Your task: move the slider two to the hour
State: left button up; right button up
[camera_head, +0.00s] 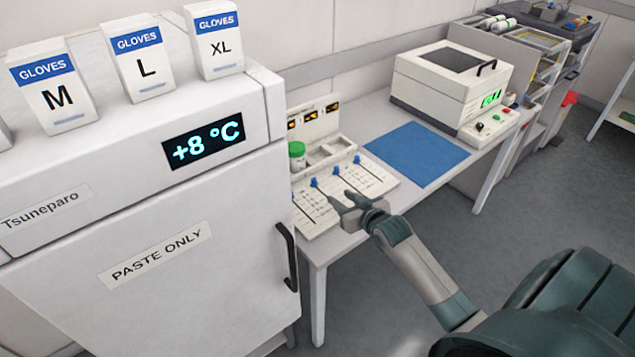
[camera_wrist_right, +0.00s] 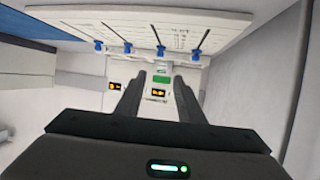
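The slider board (camera_head: 318,222) lies on the bench with several blue-knobbed sliders in parallel slots. Counted from the left, slider two (camera_head: 314,182) is near the back end of its slot; in the right wrist view it looks to be the knob (camera_wrist_right: 161,50) in line with the finger gap. The scale marks are too small to read, so I cannot tell which one is the hour. My left gripper is out of view.
A green-capped jar (camera_head: 297,155) and small amber displays (camera_head: 313,119) stand behind the sliders. A blue mat (camera_head: 416,154) and a white machine (camera_head: 450,85) are to the right. The tall paste fridge (camera_head: 150,260) with its black handle borders the board on the left.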

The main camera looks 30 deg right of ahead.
aim_at(315, 180)
jog(key=p+x, duration=0.1)
jog(key=x, duration=1.4)
jog(key=shift+w+f, duration=0.15)
jog(key=shift+w, duration=0.05)
jog(key=shift+x, duration=0.85)
jog(key=shift+c, duration=0.7)
grip_shut()
